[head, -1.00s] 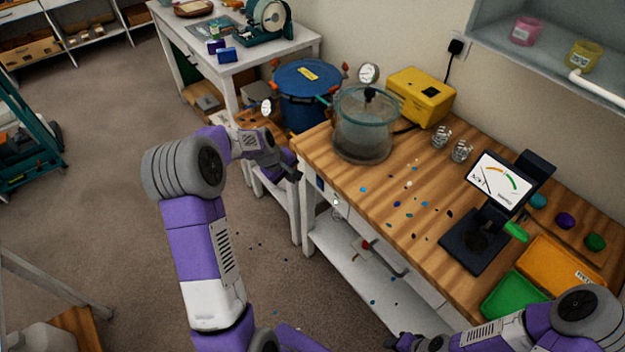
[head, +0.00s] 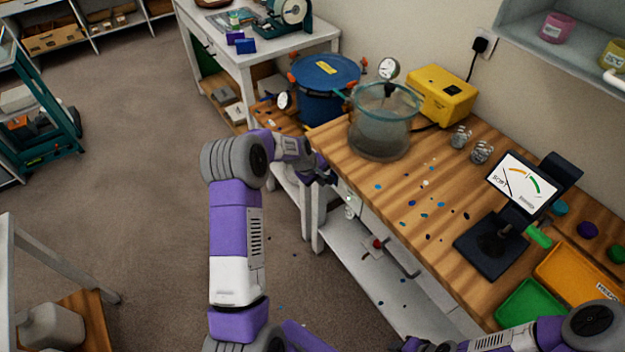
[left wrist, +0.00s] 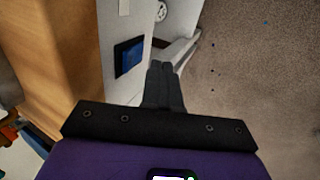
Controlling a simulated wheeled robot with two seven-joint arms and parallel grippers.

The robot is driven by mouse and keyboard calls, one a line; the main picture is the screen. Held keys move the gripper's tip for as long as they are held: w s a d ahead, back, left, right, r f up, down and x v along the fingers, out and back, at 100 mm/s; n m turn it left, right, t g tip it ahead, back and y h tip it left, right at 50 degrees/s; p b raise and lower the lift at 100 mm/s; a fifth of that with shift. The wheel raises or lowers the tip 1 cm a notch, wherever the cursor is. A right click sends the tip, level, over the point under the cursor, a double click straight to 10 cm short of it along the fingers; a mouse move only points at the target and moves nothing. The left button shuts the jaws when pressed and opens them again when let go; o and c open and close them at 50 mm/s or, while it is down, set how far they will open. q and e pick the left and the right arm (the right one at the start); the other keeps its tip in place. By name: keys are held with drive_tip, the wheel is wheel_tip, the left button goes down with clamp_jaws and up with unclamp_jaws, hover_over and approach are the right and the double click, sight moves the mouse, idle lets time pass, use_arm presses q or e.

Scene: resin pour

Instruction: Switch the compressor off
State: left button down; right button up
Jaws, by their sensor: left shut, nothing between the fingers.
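A blue square switch in a dark frame (left wrist: 129,57) sits on the white panel under the wooden top in the left wrist view. I cannot tell for sure that it belongs to the compressor. My left gripper (head: 331,179) is at the front of the bench near its left corner. In the left wrist view its fingers (left wrist: 164,68) are shut and empty, to the right of the switch and apart from it in the picture. The gripper hides that spot in the head view. My right gripper (head: 412,345) is at the bottom edge, partly cut off.
On the bench (head: 350,165) stand a clear chamber (head: 380,130), a yellow box (head: 441,95) and a scale (head: 490,245). A blue lidded pot (head: 322,92) stands behind the bench's left end. A red knob (head: 377,243) shows below the bench front.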

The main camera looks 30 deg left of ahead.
use_arm(q)
drive_tip(key=shift+w+d+r, duration=0.1)
drive_tip(key=shift+w+d, duration=0.15)
drive_tip(key=shift+w, duration=0.25)
drive_tip(key=shift+w+d+r, duration=0.1)
drive_tip(key=shift+w+d, duration=0.1)
drive_tip(key=shift+w, duration=0.3)
drive_tip(key=shift+w+d+r, duration=0.15)
drive_tip(key=shift+w+d, duration=0.1)
drive_tip(key=shift+w, duration=0.15)
drive_tip(key=shift+r, duration=0.2)
